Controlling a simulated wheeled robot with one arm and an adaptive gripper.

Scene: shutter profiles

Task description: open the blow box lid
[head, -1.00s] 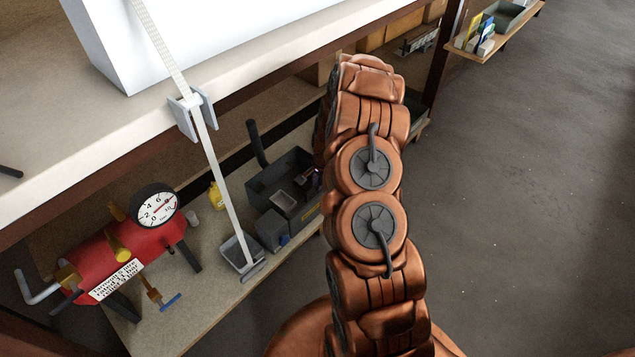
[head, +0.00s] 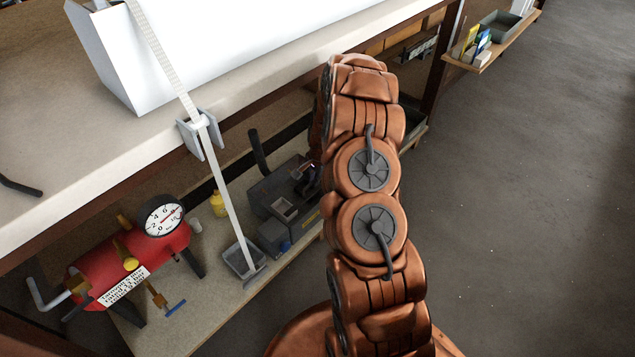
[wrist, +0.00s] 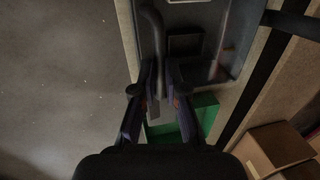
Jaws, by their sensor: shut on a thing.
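The blow box seems to be the dark grey box (head: 268,188) on the lower shelf in the head view, partly behind my arm. A dark pipe (head: 257,148) stands up at its back. The grey box body (wrist: 245,25) fills the upper part of the wrist view. My gripper (wrist: 160,88) is at the box's near end, its fingers closed around a dark curved bar (wrist: 151,30) that looks like the lid handle. The grip point is dark and partly hidden. In the head view my arm hides most of the gripper. How far the lid stands open is unclear.
A grey tray (head: 238,263) and a red tank with a gauge (head: 162,220) stand left on the shelf. The white worktop (head: 60,150) overhangs it. In the wrist view, a green object (wrist: 205,107) lies below the fingers and a cardboard box (wrist: 272,150) lower right.

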